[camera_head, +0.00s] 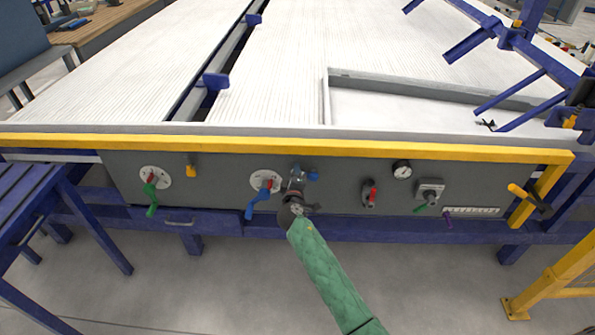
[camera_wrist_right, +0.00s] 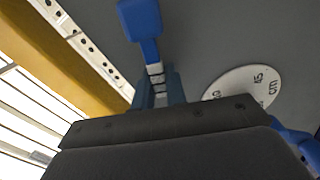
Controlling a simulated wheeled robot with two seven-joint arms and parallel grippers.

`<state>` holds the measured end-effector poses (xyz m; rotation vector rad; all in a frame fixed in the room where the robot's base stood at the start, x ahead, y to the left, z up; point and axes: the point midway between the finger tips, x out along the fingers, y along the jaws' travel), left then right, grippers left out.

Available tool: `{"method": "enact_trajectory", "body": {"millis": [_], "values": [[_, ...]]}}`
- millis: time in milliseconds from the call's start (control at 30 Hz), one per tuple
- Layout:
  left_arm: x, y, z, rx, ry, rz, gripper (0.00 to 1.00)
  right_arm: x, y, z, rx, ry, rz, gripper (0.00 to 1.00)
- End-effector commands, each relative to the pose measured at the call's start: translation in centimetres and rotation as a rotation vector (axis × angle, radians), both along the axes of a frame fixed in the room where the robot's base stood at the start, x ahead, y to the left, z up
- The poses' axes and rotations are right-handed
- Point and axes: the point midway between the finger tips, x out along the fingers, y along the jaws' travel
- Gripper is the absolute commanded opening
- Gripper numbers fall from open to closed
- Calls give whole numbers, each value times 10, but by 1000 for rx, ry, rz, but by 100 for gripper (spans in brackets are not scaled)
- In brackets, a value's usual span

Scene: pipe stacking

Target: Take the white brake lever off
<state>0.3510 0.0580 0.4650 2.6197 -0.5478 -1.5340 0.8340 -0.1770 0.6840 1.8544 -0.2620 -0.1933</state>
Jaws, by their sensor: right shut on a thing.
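A lever with a blue end (camera_head: 313,176) is on the grey control panel, just left of the panel's middle. In the right wrist view its blue end (camera_wrist_right: 140,18) sits on a short whitish stem (camera_wrist_right: 155,72). My right gripper (camera_head: 296,180), on the green-sleeved arm, is at the panel and shut on this lever. In the wrist view its fingers (camera_wrist_right: 156,90) are around the stem, and the dark gripper body hides what lies below. I cannot tell whether this is the white brake lever; no fully white lever shows. My left gripper is not in view.
A blue crank (camera_head: 260,198) with a round scale plate (camera_head: 262,180) is close left of my gripper. A yellow rail (camera_head: 440,152) runs above the panel.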

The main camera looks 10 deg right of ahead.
Motion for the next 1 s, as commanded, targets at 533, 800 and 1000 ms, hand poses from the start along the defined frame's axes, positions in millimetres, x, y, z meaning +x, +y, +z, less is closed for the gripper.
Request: {"method": "enact_trajectory", "body": {"millis": [533, 800, 1000], "values": [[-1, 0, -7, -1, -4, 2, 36, 0, 3, -9, -133, 39, 1, 0], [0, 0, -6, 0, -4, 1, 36, 0, 3, -10, -134, 40, 2, 0], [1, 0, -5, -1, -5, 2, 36, 0, 3, -10, -133, 39, 1, 35]]}}
